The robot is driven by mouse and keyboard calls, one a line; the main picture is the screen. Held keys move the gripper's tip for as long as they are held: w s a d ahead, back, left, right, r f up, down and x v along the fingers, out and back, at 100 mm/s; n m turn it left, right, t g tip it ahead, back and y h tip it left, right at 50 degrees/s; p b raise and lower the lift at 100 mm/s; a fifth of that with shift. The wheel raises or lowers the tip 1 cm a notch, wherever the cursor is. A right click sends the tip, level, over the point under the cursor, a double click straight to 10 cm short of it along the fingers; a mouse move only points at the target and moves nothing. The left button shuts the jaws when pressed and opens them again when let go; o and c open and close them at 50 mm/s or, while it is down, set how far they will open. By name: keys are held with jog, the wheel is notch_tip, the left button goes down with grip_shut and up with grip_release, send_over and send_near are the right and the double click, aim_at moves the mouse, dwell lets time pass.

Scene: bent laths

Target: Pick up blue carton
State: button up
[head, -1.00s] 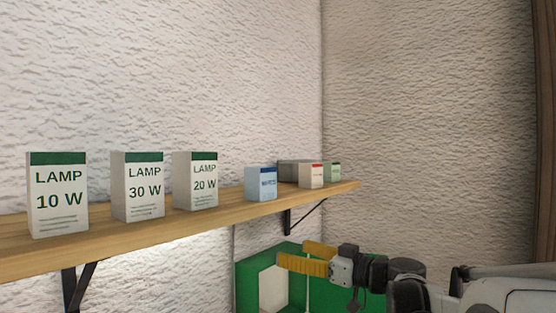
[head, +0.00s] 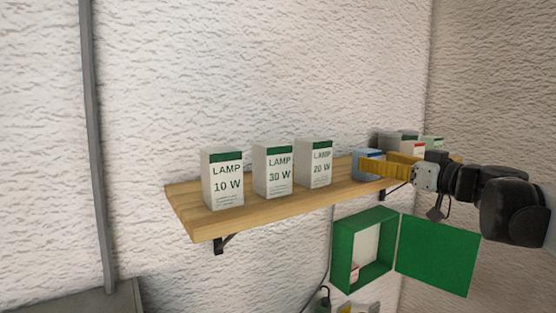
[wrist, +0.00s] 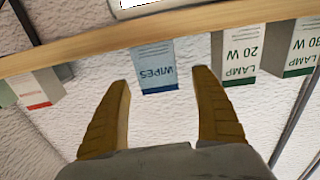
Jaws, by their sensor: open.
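The blue carton (head: 367,163) stands on the wooden shelf, to the right of the 20 W lamp box, partly hidden behind my gripper in the head view. In the wrist view the blue carton (wrist: 158,72) appears upside down, with the word WIPES on its face. My gripper (head: 388,167) is at shelf height in front of the carton. In the wrist view my gripper (wrist: 161,80) is open, its two yellow fingers apart. The carton shows between and just beyond the fingertips, with clear gaps on both sides.
The shelf (head: 200,227) also bears three lamp boxes, 10 W (head: 223,180), 30 W (head: 272,172) and 20 W (head: 314,165). A red-marked white carton (wrist: 38,90) stands on the carton's other side. Below hangs an open green cabinet (head: 340,255) with its door (head: 437,255) swung out.

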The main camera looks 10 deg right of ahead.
jog(key=p+x, duration=0.1)
jog(key=x, duration=0.4)
jog(key=shift+d+f, duration=0.15)
jog(key=shift+f, duration=0.05)
jog(key=shift+s, duration=0.25)
jog(key=shift+c, duration=0.2)
jog(key=c, duration=1.2)
jog(key=shift+r, duration=0.1)
